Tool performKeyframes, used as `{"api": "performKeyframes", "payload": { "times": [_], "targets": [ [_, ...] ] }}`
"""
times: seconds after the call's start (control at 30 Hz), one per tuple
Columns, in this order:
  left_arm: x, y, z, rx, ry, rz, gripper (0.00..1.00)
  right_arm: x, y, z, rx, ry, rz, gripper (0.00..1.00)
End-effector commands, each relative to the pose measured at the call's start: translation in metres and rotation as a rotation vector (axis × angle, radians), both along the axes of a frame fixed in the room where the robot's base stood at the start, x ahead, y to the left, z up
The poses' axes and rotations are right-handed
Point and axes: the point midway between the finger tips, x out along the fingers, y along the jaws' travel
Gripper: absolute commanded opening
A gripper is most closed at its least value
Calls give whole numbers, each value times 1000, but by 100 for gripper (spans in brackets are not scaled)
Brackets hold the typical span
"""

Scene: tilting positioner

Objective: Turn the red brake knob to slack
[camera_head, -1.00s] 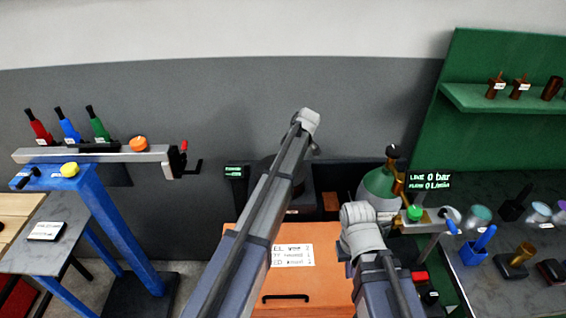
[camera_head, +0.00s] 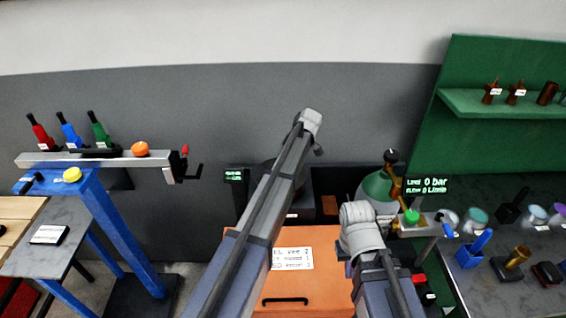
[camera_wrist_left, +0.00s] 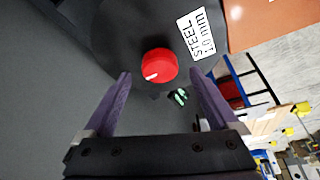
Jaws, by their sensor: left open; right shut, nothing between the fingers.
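The red brake knob (camera_wrist_left: 159,65) shows in the left wrist view on a dark round part. A white mark on it points to the lower left. My left gripper (camera_wrist_left: 160,76) is open, its two purple fingers apart on either side of the knob, with visible gaps. I cannot tell how far the knob is in depth. In the head view I cannot make out the knob, and my left arm crosses the middle and hides part of the dark equipment. Only a little of my right gripper (camera_head: 348,268) shows beside my right arm; it is shut and holds nothing.
A white label (camera_wrist_left: 195,34) sits beside the knob. An orange cabinet (camera_head: 285,303) stands below my left arm. A green gas cylinder (camera_head: 374,191) is behind my right arm. A blue stand (camera_head: 118,230) is at the left and a grey bench (camera_head: 495,235) at the right.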

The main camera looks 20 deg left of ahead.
Motion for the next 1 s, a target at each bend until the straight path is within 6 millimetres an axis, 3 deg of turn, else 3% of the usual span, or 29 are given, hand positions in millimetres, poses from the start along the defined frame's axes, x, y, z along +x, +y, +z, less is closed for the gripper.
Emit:
{"api": "performKeyframes", "payload": {
  "times": [0.1,0.37,0.87,1.0],
  "targets": [
    [-1,-7,23,0,1,-2,94,0,0,23,0,1,1,0],
    [-3,-18,48,0,0,-1,94,0,0,48,-1,2,4,0],
    [-3,-20,48,0,0,-1,94,0,0,48,-1,2,4,0],
    [-25,-31,34,-9,30,-77,94,0,0,35,-1,2,5,0]
  ]
}}
